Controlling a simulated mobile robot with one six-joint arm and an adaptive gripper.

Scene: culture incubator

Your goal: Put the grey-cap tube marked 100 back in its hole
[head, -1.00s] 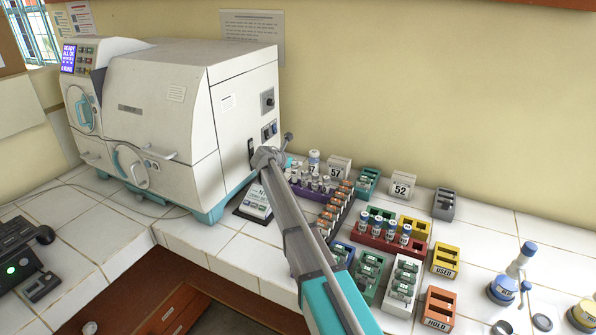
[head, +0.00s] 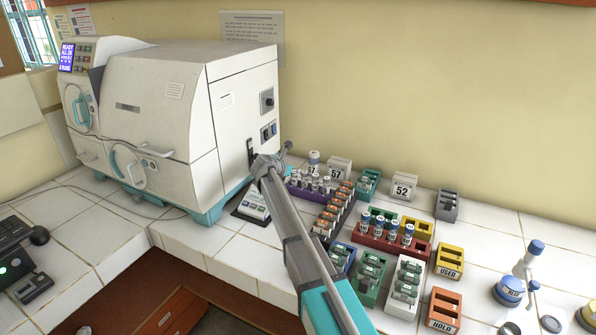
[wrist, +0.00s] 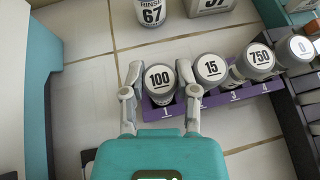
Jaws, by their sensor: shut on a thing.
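The grey tube marked 100 (wrist: 158,79) shows its white cap label in the wrist view. It stands at the left end of the purple rack (wrist: 213,101), above the place marked 1. My gripper (wrist: 160,69) is shut on this tube, one finger on each side of it. How deep the tube sits in its hole is hidden by its cap. Grey tubes 15 (wrist: 211,68) and 750 (wrist: 259,58) stand to its right in the same rack. In the head view, my arm's wrist partly covers the left end of the purple rack (head: 298,193).
A RINSE 67 bottle (wrist: 151,11) stands behind the rack. A dark rack (wrist: 289,115) borders it on the right. The white incubator (head: 235,110) is to the left. Several coloured racks, such as the red one (head: 372,239), fill the counter to the right.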

